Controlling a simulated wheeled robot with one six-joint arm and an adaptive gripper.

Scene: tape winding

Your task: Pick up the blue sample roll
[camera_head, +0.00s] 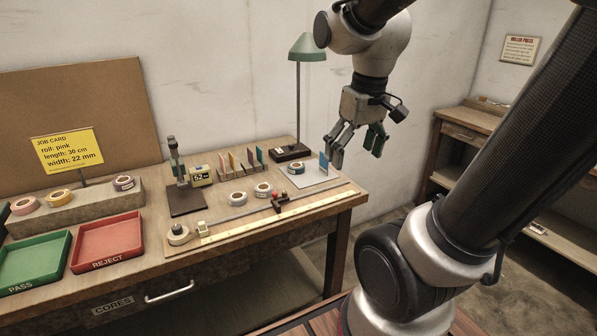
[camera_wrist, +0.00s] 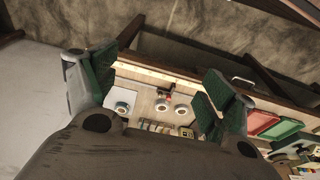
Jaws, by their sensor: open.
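In the wrist view, a roll with a bluish band (camera_wrist: 122,108) shows between the fingers, on a pale plate. My gripper (camera_head: 356,148) is open and empty, above and to the right of the bench's right end. In the wrist view my gripper (camera_wrist: 160,85) shows its two green-padded fingers wide apart.
Two more rolls (camera_head: 238,198) (camera_head: 263,189) stand left of the plate, behind a long ruler (camera_head: 280,214). A green lamp (camera_head: 307,46) rises behind the plate. Red (camera_head: 108,240) and green (camera_head: 33,262) trays and several rolls are at the left.

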